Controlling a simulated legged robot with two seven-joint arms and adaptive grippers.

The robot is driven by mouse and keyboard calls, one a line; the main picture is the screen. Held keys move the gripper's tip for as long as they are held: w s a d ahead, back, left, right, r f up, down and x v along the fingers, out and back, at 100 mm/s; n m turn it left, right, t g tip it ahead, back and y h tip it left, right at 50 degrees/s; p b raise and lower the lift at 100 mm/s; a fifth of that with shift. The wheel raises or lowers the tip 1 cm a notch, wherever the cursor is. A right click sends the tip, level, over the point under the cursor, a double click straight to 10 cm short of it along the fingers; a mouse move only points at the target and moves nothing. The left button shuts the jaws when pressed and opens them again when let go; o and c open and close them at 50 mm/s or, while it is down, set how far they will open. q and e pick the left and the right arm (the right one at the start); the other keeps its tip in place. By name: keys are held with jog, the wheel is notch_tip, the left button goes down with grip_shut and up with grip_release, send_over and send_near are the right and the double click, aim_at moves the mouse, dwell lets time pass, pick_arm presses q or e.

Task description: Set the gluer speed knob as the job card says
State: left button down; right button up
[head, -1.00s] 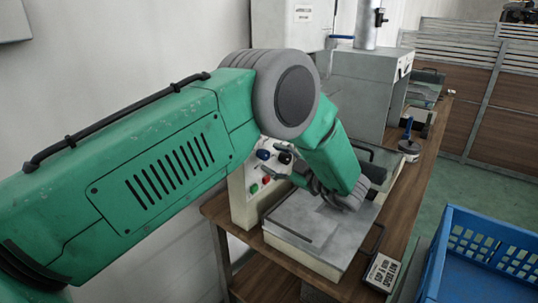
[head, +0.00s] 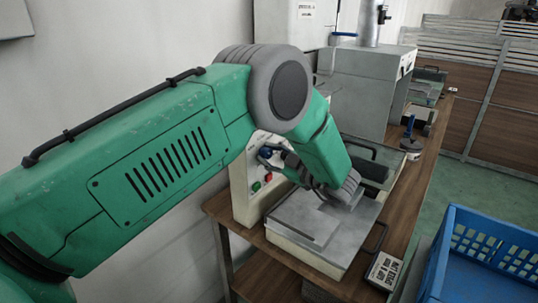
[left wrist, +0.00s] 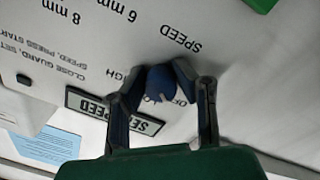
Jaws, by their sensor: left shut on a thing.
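The blue speed knob (left wrist: 160,82) is on the white gluer panel (left wrist: 90,60), under the word SPEED, which shows upside down in the left wrist view. My left gripper (left wrist: 160,88) is shut on the knob, one finger on each side. A pale mark shows at the knob's lower edge; its exact setting I cannot tell. The HIGH and LOW labels are partly hidden by the fingers. In the head view the knob (head: 265,153) shows small beside the gripper (head: 272,152). The job card (head: 384,270) lies at the bench front; it seems to read 6 MM, SPEED LOW.
Red and green buttons (head: 261,182) sit below the knob. A grey flat plate (head: 310,225) lies before the panel on the wooden bench (head: 412,205). A blue crate (head: 480,250) stands at the right. A dark SET SPEED display (left wrist: 85,102) is near the fingers.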

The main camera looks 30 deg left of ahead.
pick_arm(q)
jog(key=m+p, duration=0.1)
jog(key=m, duration=0.3)
jog(key=shift+d+m, duration=0.1)
jog(key=shift+m, duration=0.3)
jog(key=m+p, duration=0.1)
jog(key=m, duration=0.3)
jog(key=shift+s+m+p, duration=0.1)
jog(key=shift+m+p, duration=0.2)
jog(key=shift+p, duration=0.1)
jog(key=c, duration=1.3)
grip_release()
jog(key=shift+d, duration=0.1)
jog(key=shift+o, duration=0.2)
jog(key=shift+d, duration=0.1)
